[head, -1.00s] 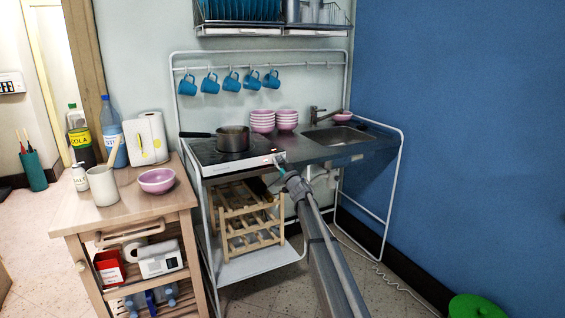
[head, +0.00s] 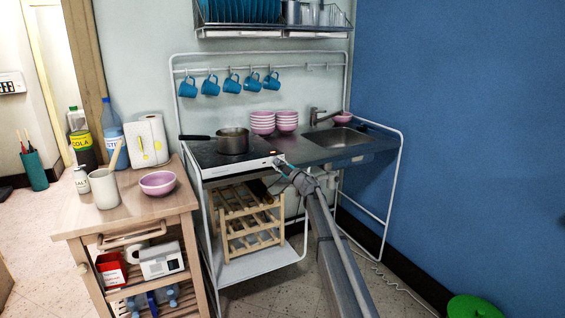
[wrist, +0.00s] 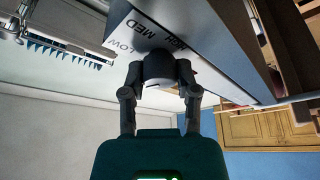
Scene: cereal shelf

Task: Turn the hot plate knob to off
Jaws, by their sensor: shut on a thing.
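The hot plate (head: 245,167) sits on the counter, with its pale front panel facing me and a small red mark near the panel's right end. In the wrist view its panel (wrist: 185,45) carries the words LOW, MED and HIGH beside the knob (wrist: 163,70). The knob is round, and a short dark mark shows near its pale lower part. My gripper (wrist: 160,82) is shut on the knob, one finger on each side. In the head view my gripper (head: 279,165) is at the panel's right end and hides the knob. Its exact setting cannot be told.
A saucepan (head: 232,141) stands on the hot plate, its handle pointing left. Pink bowls (head: 263,122) are stacked behind, left of the sink (head: 337,137). A wooden rack (head: 250,228) stands on the shelf below. A wooden cart (head: 130,222) is at left; floor at right is mostly clear.

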